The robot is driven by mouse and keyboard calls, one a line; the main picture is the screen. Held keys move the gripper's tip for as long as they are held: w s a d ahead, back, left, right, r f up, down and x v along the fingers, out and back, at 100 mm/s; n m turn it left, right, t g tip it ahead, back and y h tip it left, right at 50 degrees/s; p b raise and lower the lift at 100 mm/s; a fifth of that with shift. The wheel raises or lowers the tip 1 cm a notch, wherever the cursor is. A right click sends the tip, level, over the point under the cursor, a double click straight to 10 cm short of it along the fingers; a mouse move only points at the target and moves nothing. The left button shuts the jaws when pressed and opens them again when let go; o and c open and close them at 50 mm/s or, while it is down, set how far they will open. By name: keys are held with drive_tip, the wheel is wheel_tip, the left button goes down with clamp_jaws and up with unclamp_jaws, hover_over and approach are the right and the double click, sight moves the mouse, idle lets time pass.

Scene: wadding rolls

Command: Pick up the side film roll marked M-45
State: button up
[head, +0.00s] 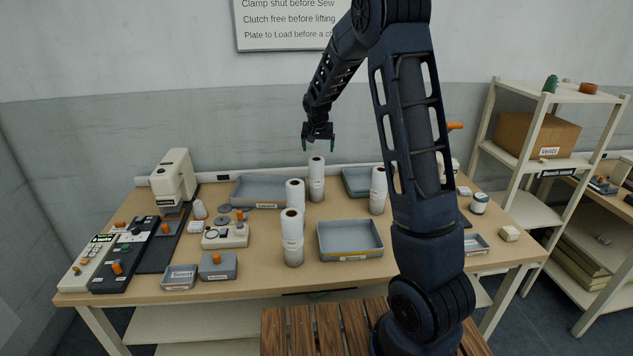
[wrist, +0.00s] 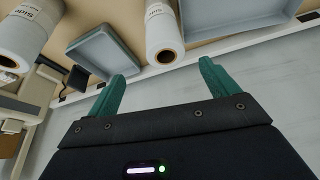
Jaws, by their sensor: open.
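Several white film rolls stand upright on the table: one at the back (head: 317,180), one mid-table (head: 295,193), one nearer the front (head: 292,238) and one to the right (head: 379,190). The marking M-45 cannot be read on any of them. My gripper (head: 318,146) is open and empty, in the air just above the back roll in the head view. In the wrist view its green fingers (wrist: 163,70) are apart, with one roll (wrist: 160,25) beyond the gap between them. Another roll (wrist: 22,38) is at the upper left. Both labels there begin with "Side".
Grey trays stand at the back left (head: 248,201), front centre (head: 350,255) and back right (head: 352,192). A white machine (head: 173,176) and control boxes (head: 118,262) fill the left side. A shelf (head: 500,150) with a cardboard box (head: 537,135) stands at right.

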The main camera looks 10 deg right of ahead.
sight(316, 164)
drive_tip(key=shift+w+a+f, duration=0.25)
drive_tip(key=shift+w+f, duration=0.1)
drive_tip(key=shift+f, duration=0.1)
drive_tip(key=shift+w+a+f, duration=0.2)
drive_tip(key=shift+w+f, duration=0.15)
drive_tip(key=shift+f, duration=0.1)
drive_tip(key=shift+x, duration=5.15)
drive_tip(key=shift+d, duration=0.25)
drive_tip(key=c, duration=1.7)
clamp_jaws()
drive_tip(key=shift+r, duration=0.1)
